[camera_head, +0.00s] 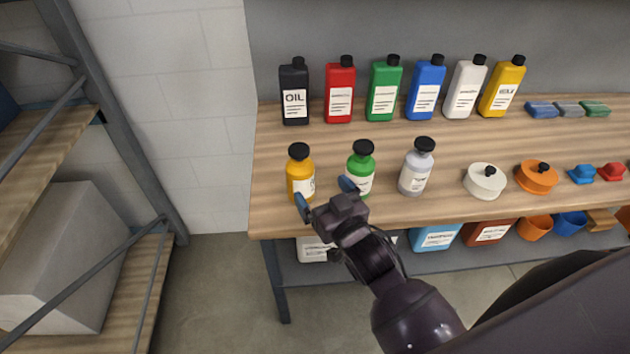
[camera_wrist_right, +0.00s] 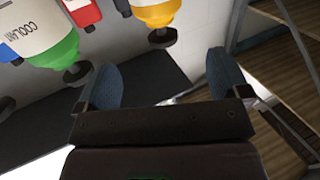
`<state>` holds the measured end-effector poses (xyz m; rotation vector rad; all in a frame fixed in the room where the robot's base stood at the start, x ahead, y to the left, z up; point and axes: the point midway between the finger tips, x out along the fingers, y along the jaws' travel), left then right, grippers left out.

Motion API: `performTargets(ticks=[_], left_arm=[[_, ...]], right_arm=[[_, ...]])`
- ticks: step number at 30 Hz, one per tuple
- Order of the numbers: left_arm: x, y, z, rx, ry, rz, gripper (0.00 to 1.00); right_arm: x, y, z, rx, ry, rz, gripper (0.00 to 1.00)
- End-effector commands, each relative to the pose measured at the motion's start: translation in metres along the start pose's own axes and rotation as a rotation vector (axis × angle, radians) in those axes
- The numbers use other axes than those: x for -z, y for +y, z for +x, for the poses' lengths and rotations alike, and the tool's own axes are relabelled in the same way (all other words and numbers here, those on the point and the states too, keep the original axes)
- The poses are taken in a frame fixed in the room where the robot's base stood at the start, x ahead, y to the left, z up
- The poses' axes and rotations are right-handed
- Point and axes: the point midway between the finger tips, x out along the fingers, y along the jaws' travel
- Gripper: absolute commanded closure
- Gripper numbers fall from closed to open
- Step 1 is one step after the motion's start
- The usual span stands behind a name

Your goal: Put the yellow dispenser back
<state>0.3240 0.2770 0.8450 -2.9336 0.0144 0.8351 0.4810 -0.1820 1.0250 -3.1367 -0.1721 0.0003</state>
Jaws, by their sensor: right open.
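The yellow dispenser (camera_head: 300,174), an orange-yellow bottle with a black cap, stands upright at the front left of the wooden bench top. It also shows upside down at the top of the right wrist view (camera_wrist_right: 156,12). My right gripper (camera_head: 325,193) is open and empty at the bench's front edge. One blue-grey fingertip is low in front of the yellow dispenser, the other in front of the green dispenser (camera_head: 362,172). Whether a finger touches either bottle, I cannot tell. My left gripper is not in view.
A grey-white dispenser (camera_head: 417,168) stands right of the green one. A row of several flat bottles, from black (camera_head: 294,92) to yellow (camera_head: 502,88), stands behind. Round lidded pots (camera_head: 485,181) are to the right. A metal shelf rack (camera_head: 150,300) stands left, with open floor between.

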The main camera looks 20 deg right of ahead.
Motion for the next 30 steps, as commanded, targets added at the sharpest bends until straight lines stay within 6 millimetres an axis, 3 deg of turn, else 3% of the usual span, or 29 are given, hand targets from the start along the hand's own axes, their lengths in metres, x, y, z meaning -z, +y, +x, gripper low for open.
performTargets(ticks=[5, 8, 12, 15, 18, 22, 30], left_arm=[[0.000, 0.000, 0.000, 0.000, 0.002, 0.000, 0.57], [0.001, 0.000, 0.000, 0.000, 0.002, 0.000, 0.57], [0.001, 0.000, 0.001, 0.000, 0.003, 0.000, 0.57], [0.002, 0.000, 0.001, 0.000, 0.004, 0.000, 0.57], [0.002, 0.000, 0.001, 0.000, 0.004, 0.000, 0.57], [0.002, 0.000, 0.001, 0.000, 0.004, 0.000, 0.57], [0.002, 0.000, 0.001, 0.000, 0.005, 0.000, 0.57]], right_arm=[[-0.007, 0.003, -0.013, -0.006, -0.020, -0.002, 0.06], [-0.039, 0.017, -0.032, -0.028, -0.107, -0.013, 0.06], [-0.104, 0.045, -0.082, -0.067, -0.297, -0.037, 0.06], [-0.142, 0.061, -0.120, -0.085, -0.421, -0.051, 0.06], [-0.166, 0.072, -0.148, -0.094, -0.506, -0.058, 0.06], [-0.179, 0.077, -0.165, -0.097, -0.554, -0.062, 0.06], [-0.179, 0.077, -0.166, -0.097, -0.556, -0.063, 0.06]])
